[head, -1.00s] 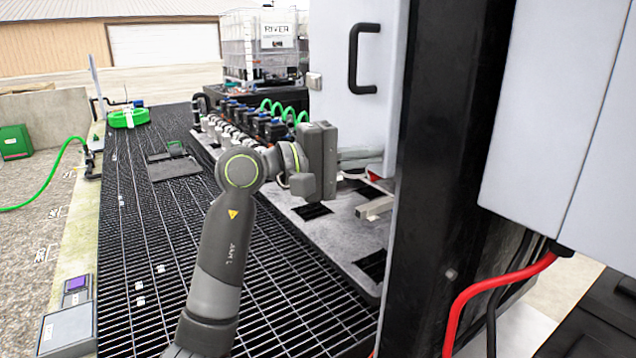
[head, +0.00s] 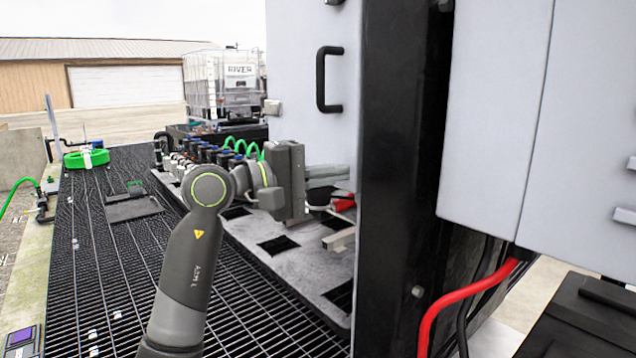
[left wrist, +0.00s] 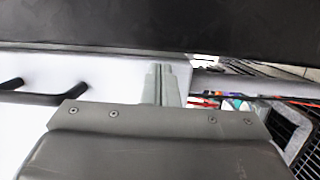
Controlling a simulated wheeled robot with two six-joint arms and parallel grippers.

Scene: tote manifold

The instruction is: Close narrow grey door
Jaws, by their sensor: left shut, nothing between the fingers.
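The narrow grey door (head: 292,60) is a tall pale panel with a black bar handle (head: 320,80), left of the black post (head: 400,150). Its top is out of the picture. My left gripper (head: 345,174) is shut and empty at the door's lower part, below the handle, with its fingers pointing right. I cannot tell whether they touch the panel. In the left wrist view the shut fingers (left wrist: 163,82) lie in front of the pale door (left wrist: 105,80), with dark handle bars at the left. My right gripper is not in view.
A pale cabinet (head: 490,120) with a red cable (head: 455,300) below it stands right of the post. A plate with a row of valves and green hoses (head: 240,148) lies behind my left arm. The black grating (head: 110,250) at left is mostly clear.

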